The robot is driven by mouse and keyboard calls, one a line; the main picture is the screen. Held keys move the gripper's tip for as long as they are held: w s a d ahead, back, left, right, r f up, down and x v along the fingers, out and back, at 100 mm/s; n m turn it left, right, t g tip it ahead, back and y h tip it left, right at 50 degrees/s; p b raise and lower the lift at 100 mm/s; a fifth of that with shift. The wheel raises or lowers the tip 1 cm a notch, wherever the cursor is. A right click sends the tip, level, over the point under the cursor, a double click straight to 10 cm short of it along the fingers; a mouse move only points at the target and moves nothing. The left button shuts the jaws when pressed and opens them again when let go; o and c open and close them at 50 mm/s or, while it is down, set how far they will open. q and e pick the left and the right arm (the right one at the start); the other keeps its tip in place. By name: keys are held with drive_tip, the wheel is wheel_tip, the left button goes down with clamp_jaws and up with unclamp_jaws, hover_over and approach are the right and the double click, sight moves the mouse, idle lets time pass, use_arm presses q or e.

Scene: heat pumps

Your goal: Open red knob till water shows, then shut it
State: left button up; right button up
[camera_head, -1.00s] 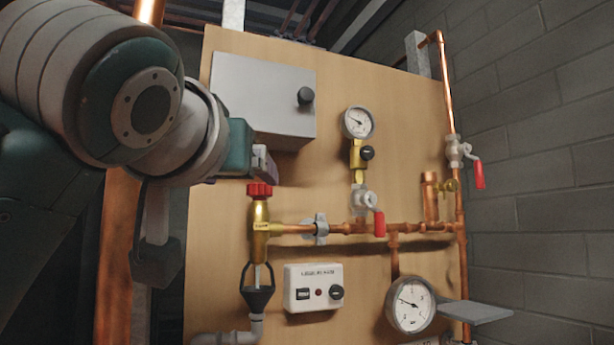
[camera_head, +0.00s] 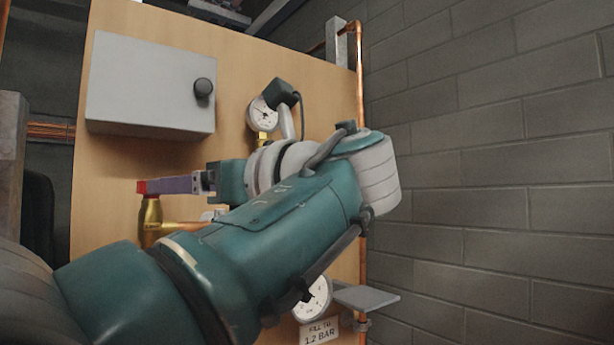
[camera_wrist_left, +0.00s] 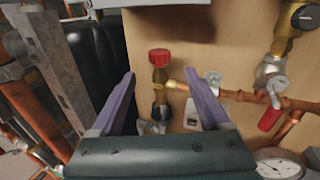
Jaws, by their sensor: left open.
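The red knob (camera_head: 142,187) tops a brass valve (camera_head: 150,215) on the wooden board. In the left wrist view the red knob (camera_wrist_left: 159,57) shows whole, between the lines of two purple fingers. My left gripper (camera_head: 155,186) points left at the knob, its fingertips overlapping it in the head view. In the left wrist view my left gripper (camera_wrist_left: 168,80) is wide open and empty; I see no clear contact. Below the valve a dark funnel (camera_wrist_left: 159,112) shows small; I cannot make out water there. My right gripper is not in view.
A grey box (camera_head: 140,85) with a black knob is above the valve. Copper pipe (camera_wrist_left: 235,95) runs right to a red-handled valve (camera_wrist_left: 270,119) and a gauge (camera_wrist_left: 280,163). My left arm hides much of the board. A block wall (camera_head: 490,170) stands at right.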

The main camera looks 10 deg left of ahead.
use_arm(q)
drive_tip(key=shift+m, duration=0.3)
drive_tip(key=p+x, duration=0.1)
drive_tip(key=x, duration=0.1)
drive_tip(key=p+x, duration=0.1)
drive_tip(key=x, duration=0.2)
drive_tip(key=r+p+x, duration=0.1)
drive_tip(key=p+x, duration=0.1)
drive_tip(key=x, duration=0.1)
drive_tip(key=shift+a, duration=0.15)
drive_tip(key=shift+x, duration=0.8)
drive_tip(key=shift+f, duration=0.2)
